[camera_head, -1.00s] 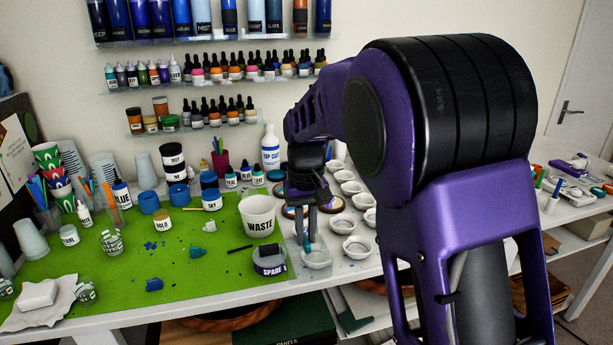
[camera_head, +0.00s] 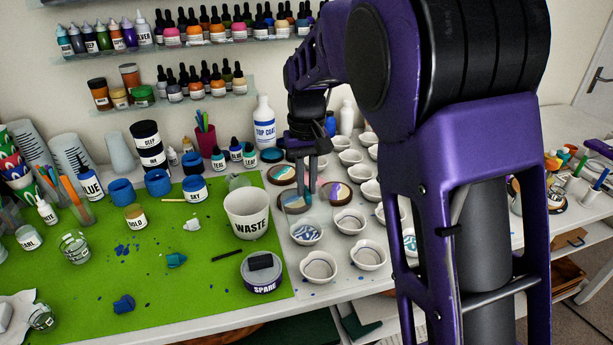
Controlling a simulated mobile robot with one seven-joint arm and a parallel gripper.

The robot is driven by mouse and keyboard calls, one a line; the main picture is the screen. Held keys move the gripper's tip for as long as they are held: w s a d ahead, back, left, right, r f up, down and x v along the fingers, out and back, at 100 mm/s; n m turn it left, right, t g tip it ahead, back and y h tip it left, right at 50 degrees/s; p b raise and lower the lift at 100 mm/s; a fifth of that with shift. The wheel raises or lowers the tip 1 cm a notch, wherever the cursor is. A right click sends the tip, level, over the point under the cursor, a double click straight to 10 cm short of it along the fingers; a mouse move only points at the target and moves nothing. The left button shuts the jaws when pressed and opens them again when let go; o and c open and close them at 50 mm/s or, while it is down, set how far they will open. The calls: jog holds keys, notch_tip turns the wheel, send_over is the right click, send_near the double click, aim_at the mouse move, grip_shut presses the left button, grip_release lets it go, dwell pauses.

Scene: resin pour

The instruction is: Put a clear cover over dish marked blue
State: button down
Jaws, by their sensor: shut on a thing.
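My gripper (camera_head: 306,194) points down over the white work area right of the waste cup, with its fingers close together. A faint clear pane, seemingly the cover (camera_head: 296,207), shows at its fingertips; its outline is hard to make out. Several small white dishes stand in rows here. One dish with a blue and white pattern (camera_head: 306,235) is just in front of the gripper. Another blue-patterned dish (camera_head: 409,243) is partly hidden by my arm. Plain grey-centred dishes (camera_head: 319,266) stand nearer the front edge. I cannot read which dish is marked blue.
The white waste cup (camera_head: 247,214) and the spare tub (camera_head: 262,272) stand left of the dishes. Round painted pieces (camera_head: 335,193) lie around the gripper. Bottles, including top coat (camera_head: 264,126), stand behind. The green mat (camera_head: 200,275) has open room.

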aim_at(306, 191)
jog(key=shift+s+f+b, duration=0.1)
jog(key=shift+f+b, duration=1.5)
jog(key=shift+f, duration=0.25)
jog(key=shift+f+b, duration=0.8)
jog(key=shift+f, duration=0.9)
jog(key=shift+f, duration=0.15)
jog(key=c, duration=0.8)
grip_release()
notch_tip(306, 191, up, 17)
jog(key=p, duration=0.3)
jog(key=shift+r, duration=0.2)
